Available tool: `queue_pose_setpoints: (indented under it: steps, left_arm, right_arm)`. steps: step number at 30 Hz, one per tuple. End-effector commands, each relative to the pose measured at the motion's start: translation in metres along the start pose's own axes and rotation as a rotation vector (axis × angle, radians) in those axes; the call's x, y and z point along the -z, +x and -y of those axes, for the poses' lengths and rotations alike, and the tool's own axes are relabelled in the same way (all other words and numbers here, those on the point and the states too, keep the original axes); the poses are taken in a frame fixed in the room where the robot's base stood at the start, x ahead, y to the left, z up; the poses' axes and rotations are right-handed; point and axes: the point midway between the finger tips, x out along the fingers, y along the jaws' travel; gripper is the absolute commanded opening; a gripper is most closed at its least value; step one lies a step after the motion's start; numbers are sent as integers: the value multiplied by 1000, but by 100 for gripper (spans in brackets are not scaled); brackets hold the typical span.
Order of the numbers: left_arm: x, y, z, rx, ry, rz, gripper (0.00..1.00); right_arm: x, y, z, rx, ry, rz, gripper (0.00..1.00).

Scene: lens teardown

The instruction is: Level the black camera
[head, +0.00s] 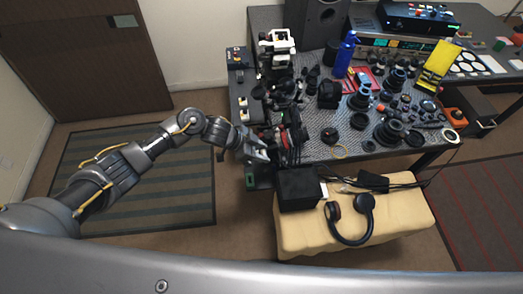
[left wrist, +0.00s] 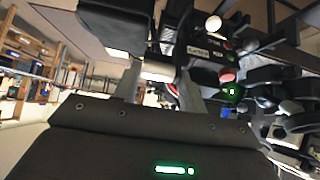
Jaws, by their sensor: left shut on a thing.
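My left gripper (head: 262,154) is at the front left corner of the work table, beside a cluster of dark parts. In the left wrist view my left gripper (left wrist: 157,88) has its fingers closed on a pale, short cylindrical piece (left wrist: 158,70). A large dark body (left wrist: 115,22) sits just beyond it and looks tilted in that view. I cannot tell whether this body is the black camera. In the head view a black, boxy camera-like item (head: 329,95) stands on the table, apart from the gripper. My right gripper is not in view.
The grey mat on the table (head: 318,152) is crowded with several lenses, a blue bottle (head: 345,54) and a yellow item (head: 437,66). A padded bench (head: 300,235) in front holds a black box (head: 298,189) and headphones (head: 350,238). The floor at left is clear.

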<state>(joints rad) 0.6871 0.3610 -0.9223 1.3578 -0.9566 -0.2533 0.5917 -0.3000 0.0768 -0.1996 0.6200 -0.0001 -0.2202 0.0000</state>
Motion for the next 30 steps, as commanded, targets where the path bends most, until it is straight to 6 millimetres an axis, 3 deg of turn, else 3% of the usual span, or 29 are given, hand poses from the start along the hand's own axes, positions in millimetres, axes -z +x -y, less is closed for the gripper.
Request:
queue_pose_setpoints:
  steps: [6,7,9,23,30]
  left_arm:
    - [-1,2,-7,-17,1,0,1]
    - [-1,2,-7,-17,1,1,46]
    - [-1,2,-6,-16,1,1,55]
    - [-1,0,-2,-5,0,1,56]
    - [-2,-29,0,-1,3,2,56]
  right_arm:
    - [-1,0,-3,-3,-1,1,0]
    - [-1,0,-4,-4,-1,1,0]
    - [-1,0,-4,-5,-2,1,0]
    - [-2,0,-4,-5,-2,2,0]
    - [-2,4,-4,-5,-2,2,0]
